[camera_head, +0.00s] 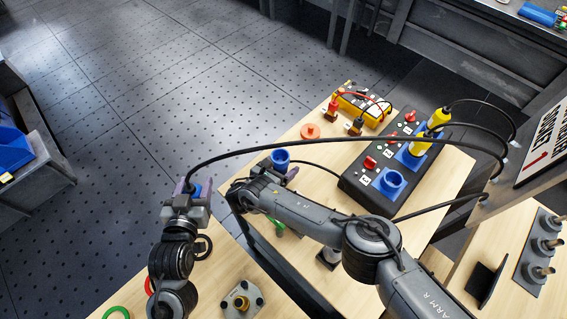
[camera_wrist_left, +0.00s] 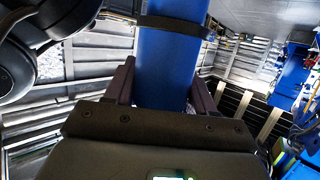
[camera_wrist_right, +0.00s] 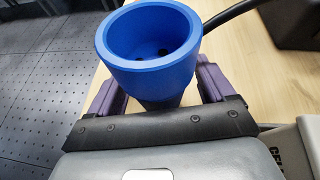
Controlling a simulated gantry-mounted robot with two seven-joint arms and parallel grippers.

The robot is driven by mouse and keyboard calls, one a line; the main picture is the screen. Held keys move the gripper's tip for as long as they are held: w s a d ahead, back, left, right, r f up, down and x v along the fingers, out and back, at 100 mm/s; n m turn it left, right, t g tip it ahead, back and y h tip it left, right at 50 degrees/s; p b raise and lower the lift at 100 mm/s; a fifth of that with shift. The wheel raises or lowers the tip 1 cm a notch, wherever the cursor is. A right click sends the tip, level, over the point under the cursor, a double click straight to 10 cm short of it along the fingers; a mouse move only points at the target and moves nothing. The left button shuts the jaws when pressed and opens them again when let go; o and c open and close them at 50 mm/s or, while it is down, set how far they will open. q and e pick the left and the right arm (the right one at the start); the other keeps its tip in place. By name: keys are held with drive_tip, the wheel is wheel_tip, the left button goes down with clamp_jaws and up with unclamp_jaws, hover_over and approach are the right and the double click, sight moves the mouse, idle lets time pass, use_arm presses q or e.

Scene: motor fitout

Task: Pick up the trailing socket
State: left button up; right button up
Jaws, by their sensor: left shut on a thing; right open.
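The trailing socket is a blue round cup (camera_head: 281,158) with a black cable, near the table's far left edge. In the right wrist view, the socket (camera_wrist_right: 150,45) faces me, open end up, with dark holes inside. My right gripper (camera_wrist_right: 155,95) is open, its purple fingers on either side of the socket's lower body; I cannot tell whether they touch it. My left gripper (camera_head: 187,190) is shut on a blue cylindrical plug, held left of the table edge. This plug (camera_wrist_left: 165,65) fills the left wrist view's middle, between purple fingers. A black cable arches rightward from the left gripper.
A black box (camera_head: 360,195) with blue sockets, red switches and yellow plugs stands on the table (camera_head: 440,185). My right arm crosses the table's middle. Cables hang across the right side.

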sight(281, 165)
use_arm(q)
drive_tip(key=shift+s+a, duration=0.15)
use_arm(e)
drive_tip(key=shift+s+a, duration=0.15)
drive_tip(key=shift+s, duration=0.05)
drive_tip(key=shift+c, duration=0.7)
drive_tip(key=c, duration=1)
drive_tip(key=shift+r, duration=0.1)
